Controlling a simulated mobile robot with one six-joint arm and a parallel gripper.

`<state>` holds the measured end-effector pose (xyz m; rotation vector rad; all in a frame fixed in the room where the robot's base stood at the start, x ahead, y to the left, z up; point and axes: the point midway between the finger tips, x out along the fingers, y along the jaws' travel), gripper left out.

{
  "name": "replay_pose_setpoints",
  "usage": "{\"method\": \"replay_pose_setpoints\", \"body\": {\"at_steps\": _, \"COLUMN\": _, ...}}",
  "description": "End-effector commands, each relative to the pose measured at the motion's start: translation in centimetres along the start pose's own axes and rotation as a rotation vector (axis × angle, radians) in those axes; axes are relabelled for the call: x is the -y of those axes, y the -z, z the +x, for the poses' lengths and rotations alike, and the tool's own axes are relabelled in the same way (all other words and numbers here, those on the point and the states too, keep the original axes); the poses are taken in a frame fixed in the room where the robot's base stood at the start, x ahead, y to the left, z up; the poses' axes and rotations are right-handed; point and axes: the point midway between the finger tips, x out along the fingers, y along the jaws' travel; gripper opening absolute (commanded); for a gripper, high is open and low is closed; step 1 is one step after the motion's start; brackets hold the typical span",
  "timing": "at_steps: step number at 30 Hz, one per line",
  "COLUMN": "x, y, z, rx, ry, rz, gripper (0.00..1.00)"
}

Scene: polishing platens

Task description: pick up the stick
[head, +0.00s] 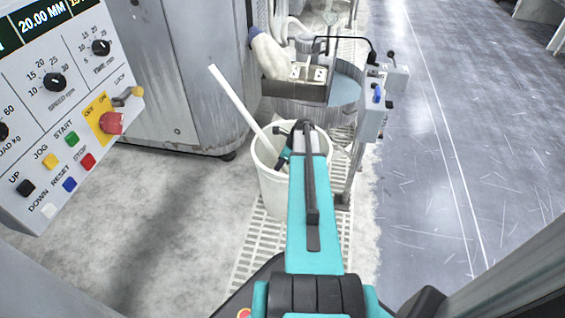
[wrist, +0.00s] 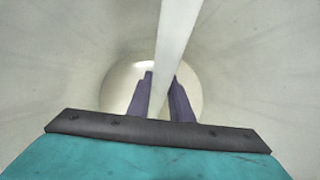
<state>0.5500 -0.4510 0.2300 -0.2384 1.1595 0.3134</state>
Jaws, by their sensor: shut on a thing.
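The stick (head: 237,102) is long, white and straight. It leans out of a white bucket (head: 266,190) in the head view, tilted with its upper end to the upper left. In the wrist view the stick (wrist: 176,45) runs from the top edge down between the two dark fingers of my gripper (wrist: 160,95). The fingers are shut on it, inside the bucket, whose pale inner wall (wrist: 60,60) surrounds them. In the head view my teal arm reaches over the bucket's right side and hides part of its rim. The stick's lower end is hidden.
A control panel (head: 75,170) with knobs and buttons is close at the left. A grey cabinet (head: 190,120) stands behind it. A machine with a round platen (head: 343,88) and a small grey box (head: 371,113) stands beyond the bucket. Scratched floor (head: 450,190) at the right is clear.

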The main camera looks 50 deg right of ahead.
Motion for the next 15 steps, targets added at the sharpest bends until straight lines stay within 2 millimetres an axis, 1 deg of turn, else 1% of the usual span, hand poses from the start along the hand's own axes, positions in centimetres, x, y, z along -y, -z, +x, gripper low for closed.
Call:
{"method": "replay_pose_setpoints", "body": {"at_steps": 5, "x": 0.0, "y": -0.7, "z": -1.7, "rx": 0.001, "ry": 0.001, "rz": 0.0, "gripper": 0.0}}
{"method": "replay_pose_setpoints", "body": {"at_steps": 15, "x": 0.2, "y": -2.7, "z": -6.6, "rx": 0.001, "ry": 0.002, "rz": 0.0, "gripper": 0.0}}
